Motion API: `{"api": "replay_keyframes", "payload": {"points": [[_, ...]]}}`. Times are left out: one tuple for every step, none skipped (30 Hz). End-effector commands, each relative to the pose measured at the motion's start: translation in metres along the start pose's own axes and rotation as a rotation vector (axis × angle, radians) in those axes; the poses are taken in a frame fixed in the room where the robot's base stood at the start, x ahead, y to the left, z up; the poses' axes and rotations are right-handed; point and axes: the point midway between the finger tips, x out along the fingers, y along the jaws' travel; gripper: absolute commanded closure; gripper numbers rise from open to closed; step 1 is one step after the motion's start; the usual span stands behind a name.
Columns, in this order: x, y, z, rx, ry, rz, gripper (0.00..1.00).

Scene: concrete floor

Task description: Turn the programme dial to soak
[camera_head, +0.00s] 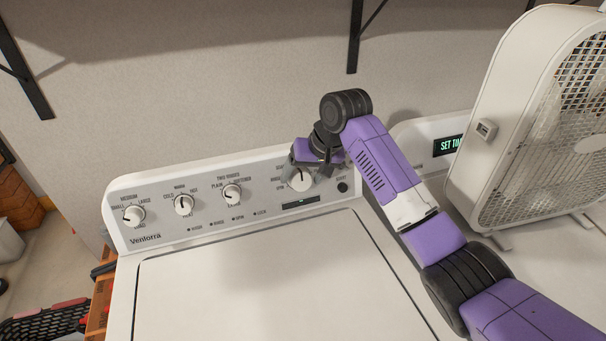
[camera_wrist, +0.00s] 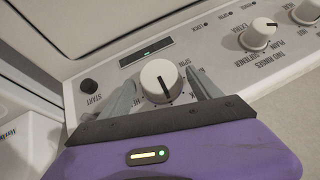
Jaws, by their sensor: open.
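The programme dial (camera_head: 301,180) is the rightmost white knob on the washer's grey control panel, partly behind my arm in the head view. In the wrist view the dial (camera_wrist: 160,80) sits between the two grey fingers of my gripper (camera_wrist: 162,98), with a finger on each side and small gaps showing. Its dark pointer line points down in the wrist view and up in the head view. My gripper is open around the dial. The labels round the dial are partly hidden by the fingers, and I cannot read "soak" clearly.
Left of the dial are more knobs: a rinse knob (camera_head: 231,195), a temperature knob (camera_head: 183,205) and a load knob (camera_head: 134,215). The black start button (camera_head: 342,187) lies just right of the dial. A white fan (camera_head: 520,110) stands at right. The washer lid (camera_head: 250,280) is clear.

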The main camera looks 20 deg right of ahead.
Motion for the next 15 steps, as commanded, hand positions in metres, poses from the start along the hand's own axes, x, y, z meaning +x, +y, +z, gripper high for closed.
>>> {"api": "replay_keyframes", "payload": {"points": [[0.001,-0.0002,-0.0001,0.0,0.0,0.0,0.27],[0.0012,-0.0002,-0.0001,-0.001,0.001,0.0,0.27],[0.0013,-0.0002,-0.0001,-0.001,0.001,0.0,0.27],[0.0013,-0.0002,-0.0001,-0.001,0.001,0.0,0.27],[0.0013,-0.0002,-0.0001,-0.001,0.001,0.0,0.27],[0.0013,-0.0002,-0.0001,-0.001,0.001,0.0,0.27],[0.0012,-0.0002,-0.0001,-0.001,0.001,0.0,0.27],[0.0012,-0.0001,-0.0001,-0.001,0.001,0.0,0.31],[0.0011,-0.0001,-0.0001,-0.001,0.001,0.0,0.39],[0.0011,-0.0001,-0.0001,-0.001,0.001,0.0,0.45],[0.0011,-0.0001,-0.0001,-0.001,0.001,0.0,0.51],[0.001,-0.0001,-0.0001,-0.001,0.001,0.0,0.59],[0.001,-0.0001,-0.0001,-0.001,0.001,0.0,0.65],[0.001,-0.0001,-0.0001,-0.001,0.001,0.0,0.7],[0.001,-0.0001,-0.0001,-0.001,0.001,0.0,0.78]]}}
